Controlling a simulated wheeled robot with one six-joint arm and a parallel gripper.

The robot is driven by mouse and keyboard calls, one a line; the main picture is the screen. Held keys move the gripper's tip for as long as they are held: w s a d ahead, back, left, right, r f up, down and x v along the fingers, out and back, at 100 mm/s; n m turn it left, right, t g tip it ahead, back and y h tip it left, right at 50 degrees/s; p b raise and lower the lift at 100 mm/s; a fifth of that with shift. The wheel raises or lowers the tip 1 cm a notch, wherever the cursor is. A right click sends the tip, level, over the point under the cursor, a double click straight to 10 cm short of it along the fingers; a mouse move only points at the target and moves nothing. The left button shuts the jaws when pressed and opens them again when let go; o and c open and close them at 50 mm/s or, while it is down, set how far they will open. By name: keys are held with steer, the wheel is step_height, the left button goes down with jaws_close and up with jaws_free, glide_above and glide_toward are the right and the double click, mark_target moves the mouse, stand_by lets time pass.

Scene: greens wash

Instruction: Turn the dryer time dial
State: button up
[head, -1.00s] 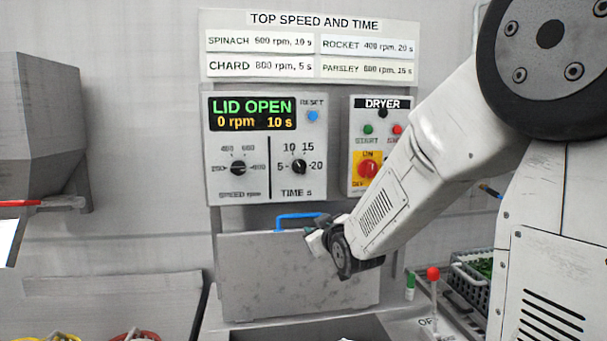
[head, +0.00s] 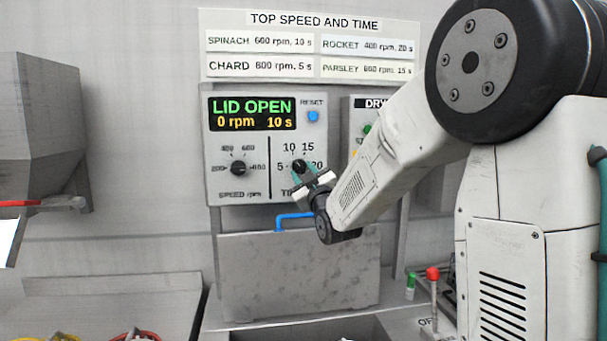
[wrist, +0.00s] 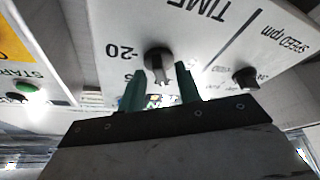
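The time dial (head: 299,166) is a black knob on the right half of the grey control panel (head: 225,187). The display (head: 252,113) reads LID OPEN, 0 rpm, 10 s. My gripper (head: 311,176) is at the dial, its green fingers partly covering the TIME label and scale. In the wrist view the dial (wrist: 158,60) shows upside down between the two spread fingertips. The fingers are open, one on each side, with visible gaps to the knob. I cannot tell how far they reach along it.
The speed dial (head: 238,168) is left of the time dial, and the blue reset button (head: 313,116) is above. The dryer switch box (head: 362,112) on the right is partly hidden by my arm. A blue handle (head: 292,216) sits below the panel on the grey lid (head: 290,275).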

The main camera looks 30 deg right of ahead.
steer(key=shift+w, duration=0.15)
jaws_close()
steer(key=shift+n, duration=0.3)
steer(key=n+y, duration=0.1)
steer(key=n, duration=0.1)
steer(key=n+g+y, duration=0.1)
steer(key=n, duration=0.1)
steer(key=n+y, duration=0.1)
steer(key=n, duration=0.1)
steer(key=shift+d+r+n, duration=0.25)
steer(key=shift+r+n, duration=0.05)
steer(key=n, duration=0.2)
steer(key=n+g, duration=0.1)
steer(key=n, duration=0.1)
steer(key=n+g, duration=0.1)
steer(key=n, duration=0.1)
steer(key=shift+r+y, duration=0.25)
steer(key=shift+y, duration=0.15)
steer(key=shift+n+g, duration=0.3)
